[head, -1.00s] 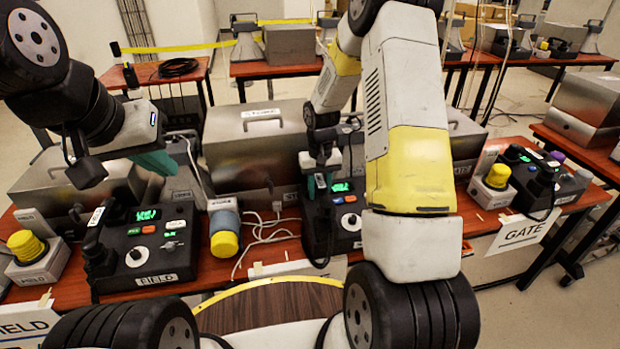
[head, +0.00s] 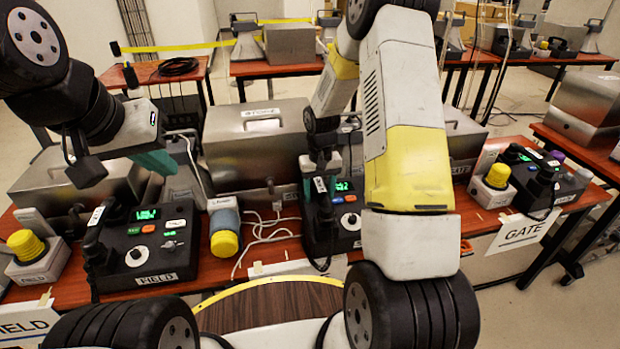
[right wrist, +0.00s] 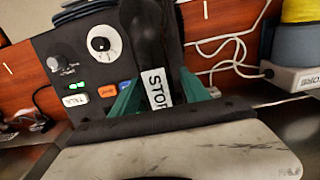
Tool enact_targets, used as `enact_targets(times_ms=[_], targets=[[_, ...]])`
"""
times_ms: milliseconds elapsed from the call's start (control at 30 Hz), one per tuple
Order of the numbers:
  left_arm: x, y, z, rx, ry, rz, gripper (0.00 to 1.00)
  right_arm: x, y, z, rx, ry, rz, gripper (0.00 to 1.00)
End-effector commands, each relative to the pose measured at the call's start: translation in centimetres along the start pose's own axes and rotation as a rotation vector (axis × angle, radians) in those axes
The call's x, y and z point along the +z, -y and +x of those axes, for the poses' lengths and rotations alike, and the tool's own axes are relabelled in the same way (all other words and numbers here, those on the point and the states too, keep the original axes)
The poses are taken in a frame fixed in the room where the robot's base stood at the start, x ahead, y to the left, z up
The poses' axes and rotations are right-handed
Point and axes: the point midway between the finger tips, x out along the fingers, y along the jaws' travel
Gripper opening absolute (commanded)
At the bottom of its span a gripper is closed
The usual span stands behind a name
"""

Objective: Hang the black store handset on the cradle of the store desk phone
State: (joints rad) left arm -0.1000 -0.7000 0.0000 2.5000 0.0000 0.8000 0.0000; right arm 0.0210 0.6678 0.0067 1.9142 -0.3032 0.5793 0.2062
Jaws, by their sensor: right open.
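The store desk phone (head: 345,222) is a black box with a lit green display on the middle of the table, partly hidden behind my right arm. The black store handset (head: 322,212) lies along the left side of this phone, apparently on its cradle; exact seating is hard to see. In the right wrist view the handset (right wrist: 148,35) runs between the green fingers, its white label nearest. My right gripper (head: 321,180) is open around the handset's upper end; its fingers (right wrist: 160,100) stand either side. My left gripper (head: 155,161) hangs above the field phone, its opening unclear.
The field phone (head: 150,245) with its own handset stands at left, beside a yellow-capped cylinder (head: 224,242). The gate phone (head: 545,178) is at right. Metal cases (head: 255,140) line the back. White cables (head: 262,238) lie between the field and store phones.

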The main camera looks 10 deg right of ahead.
Motion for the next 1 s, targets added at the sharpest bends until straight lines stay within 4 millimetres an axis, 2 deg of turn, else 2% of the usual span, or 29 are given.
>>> enact_targets(times_ms=[167,433,733,867,1000], targets=[[0.0,0.0,0.0,0.000,0.000,0.000,0.00,-0.1,0.0,-3.0,0.000,-0.006,0.001,0.54],[0.0,0.0,0.0,0.000,0.000,0.000,0.00,-0.1,0.0,-8.8,0.000,-0.006,0.000,0.54],[0.0,0.0,0.0,0.000,0.000,0.000,0.00,0.1,0.0,-12.3,-0.002,-0.010,0.000,0.54],[0.0,0.0,0.0,0.000,0.000,0.000,0.00,1.4,0.1,-15.4,-0.010,-0.053,0.000,0.54],[0.0,0.0,0.0,0.000,0.000,0.000,0.00,4.8,0.5,-20.9,-0.034,-0.145,0.000,0.54]])
